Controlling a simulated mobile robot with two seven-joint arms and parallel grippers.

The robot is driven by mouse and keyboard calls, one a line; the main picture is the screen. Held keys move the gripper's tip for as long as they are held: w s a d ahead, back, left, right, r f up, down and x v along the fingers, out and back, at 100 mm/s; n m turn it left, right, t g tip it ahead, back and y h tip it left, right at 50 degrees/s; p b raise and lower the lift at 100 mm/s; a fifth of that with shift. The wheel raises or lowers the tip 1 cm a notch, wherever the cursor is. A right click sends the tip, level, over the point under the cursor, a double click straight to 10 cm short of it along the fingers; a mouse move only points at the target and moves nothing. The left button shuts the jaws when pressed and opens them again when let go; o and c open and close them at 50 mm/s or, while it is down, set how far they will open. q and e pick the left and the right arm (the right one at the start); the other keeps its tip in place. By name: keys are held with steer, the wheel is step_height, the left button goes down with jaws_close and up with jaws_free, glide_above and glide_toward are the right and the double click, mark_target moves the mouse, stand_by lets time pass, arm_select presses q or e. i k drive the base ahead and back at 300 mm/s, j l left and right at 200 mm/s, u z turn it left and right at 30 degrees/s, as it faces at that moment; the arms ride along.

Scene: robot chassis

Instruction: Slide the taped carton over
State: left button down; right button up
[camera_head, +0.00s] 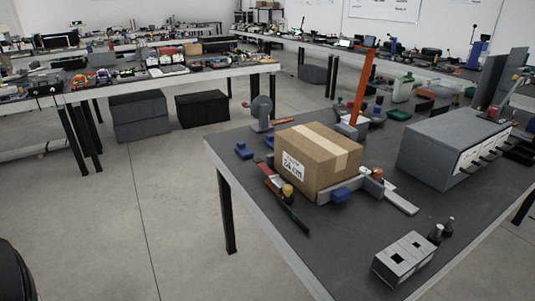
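The taped carton (330,172) is a brown cardboard box with a pale tape strip across its top and a white label on its left-facing side. It sits upright on the dark top of the near table (330,245), set in from the table's left edge. Small items crowd its base: a blue piece (341,195) and a flat grey bar (400,203) at its front right, and a red and dark tool (282,196) along its left side. Neither of my grippers is in view, and nothing of mine is seen touching the carton.
A grey drawer cabinet (435,143) stands right of the carton. An orange upright bar (362,88) and a grey round-headed device (261,113) stand behind it. A light slotted block (404,258) lies at the front. The tabletop left of this block is mostly clear.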

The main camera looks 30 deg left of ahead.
mark_target(313, 157)
steer(key=i+j+z, duration=0.25)
steer(key=j, duration=0.65)
steer(key=j+z, duration=0.25)
steer(key=j, duration=0.6)
